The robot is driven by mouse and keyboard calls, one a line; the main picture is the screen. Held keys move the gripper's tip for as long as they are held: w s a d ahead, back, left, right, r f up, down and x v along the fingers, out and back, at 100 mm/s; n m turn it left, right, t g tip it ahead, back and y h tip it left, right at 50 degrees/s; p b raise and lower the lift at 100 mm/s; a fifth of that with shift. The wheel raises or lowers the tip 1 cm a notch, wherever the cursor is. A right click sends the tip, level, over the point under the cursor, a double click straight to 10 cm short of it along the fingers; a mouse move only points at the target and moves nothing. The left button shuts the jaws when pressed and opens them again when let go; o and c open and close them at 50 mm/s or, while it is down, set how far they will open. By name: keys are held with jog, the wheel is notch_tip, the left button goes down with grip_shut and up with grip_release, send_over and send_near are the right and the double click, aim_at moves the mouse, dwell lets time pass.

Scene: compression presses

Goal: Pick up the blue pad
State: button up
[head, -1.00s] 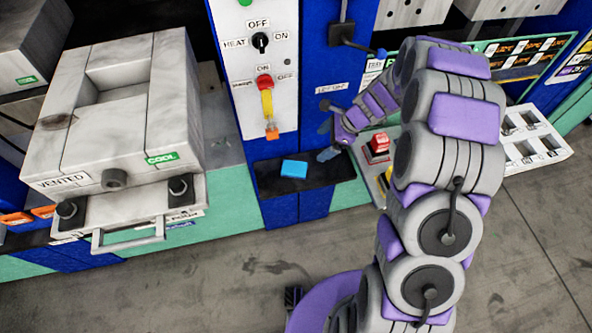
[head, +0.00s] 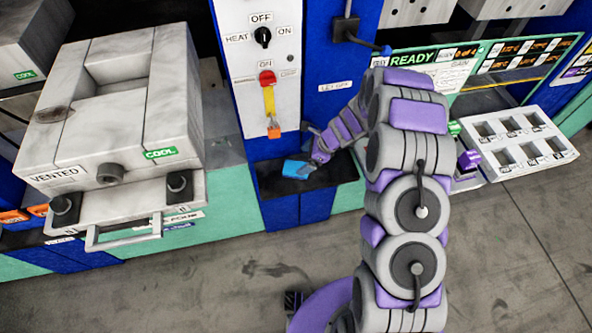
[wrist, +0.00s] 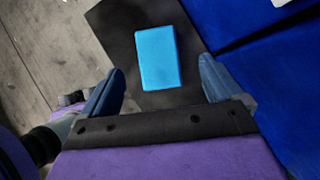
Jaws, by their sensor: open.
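The blue pad (head: 295,169) is a small flat light-blue block lying on a dark shelf (head: 335,173) on the front of the blue press cabinet. In the wrist view the pad (wrist: 158,58) lies ahead of my gripper, between the lines of its two fingers but beyond their tips. My gripper (wrist: 160,78) is open and empty, with one blue-grey finger on each side. In the head view my gripper (head: 312,163) is close to the pad's right side and overlaps it slightly. Whether it touches the pad cannot be told.
A panel with a heat knob (head: 263,37) and a red-and-yellow lever (head: 269,100) rises above the shelf. A vented metal press block (head: 115,110) stands left. A white tray with square pockets (head: 524,140) sits right. Bare floor (head: 230,285) lies in front.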

aim_at(294, 167)
jog(key=shift+d+b+x, duration=0.25)
jog(key=shift+b+x, duration=0.65)
jog(key=shift+x, duration=1.8)
jog(key=shift+s+f, duration=0.15)
jog(key=c, duration=1.2)
jog(key=shift+r+p, duration=0.3)
jog(key=shift+r, duration=0.35)
notch_tip(294, 167, up, 2)
jog(key=shift+r+p, duration=0.15)
jog(key=shift+p, duration=0.3)
jog(key=s+d+r, duration=0.1)
jog(key=s+d, duration=0.3)
jog(key=s, duration=1.1)
jog(key=shift+s+d+r+p, duration=0.15)
jog(key=shift+s+r+p, duration=0.1)
jog(key=shift+p, duration=0.1)
